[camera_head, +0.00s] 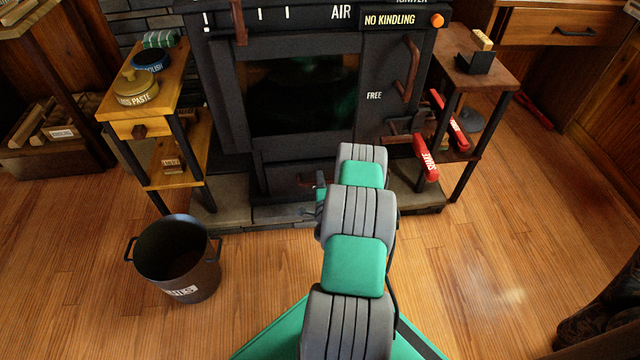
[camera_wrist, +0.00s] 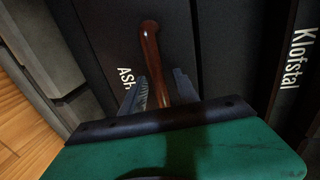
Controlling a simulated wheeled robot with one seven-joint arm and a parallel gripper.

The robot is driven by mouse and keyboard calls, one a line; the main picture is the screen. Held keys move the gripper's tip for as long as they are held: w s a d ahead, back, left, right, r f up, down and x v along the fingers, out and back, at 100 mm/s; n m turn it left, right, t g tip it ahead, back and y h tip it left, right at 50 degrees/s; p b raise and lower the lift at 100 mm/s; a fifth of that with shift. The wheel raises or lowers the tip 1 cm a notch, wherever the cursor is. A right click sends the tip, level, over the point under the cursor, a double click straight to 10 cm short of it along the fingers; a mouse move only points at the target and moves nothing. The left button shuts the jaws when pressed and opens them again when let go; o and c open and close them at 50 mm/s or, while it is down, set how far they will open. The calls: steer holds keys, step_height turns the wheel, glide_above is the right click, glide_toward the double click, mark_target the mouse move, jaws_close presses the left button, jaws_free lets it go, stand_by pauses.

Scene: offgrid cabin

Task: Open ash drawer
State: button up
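The ash drawer is a dark front low on the black stove. It shows in the head view (camera_head: 285,176) and fills the middle of the wrist view (camera_wrist: 105,45), partly marked "Ash". Its curved red-brown handle (camera_wrist: 150,50) shows in the wrist view. A small part of the handle shows in the head view (camera_head: 306,182). The drawer looks shut. My gripper (camera_wrist: 160,88) is open, its two grey fingers on either side of the handle's near part. Contact cannot be told. In the head view my arm hides much of the gripper and the drawer's right side.
A black ash bucket (camera_head: 178,262) stands on the floor at left. A side table (camera_head: 185,85) with a paste tin is left of the stove. A red "SHAKE" lever (camera_head: 426,158) sticks out at right, by another small table (camera_head: 490,65). The wood floor between is clear.

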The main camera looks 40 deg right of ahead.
jaws_close()
stand_by(0.3)
stand_by(1.1)
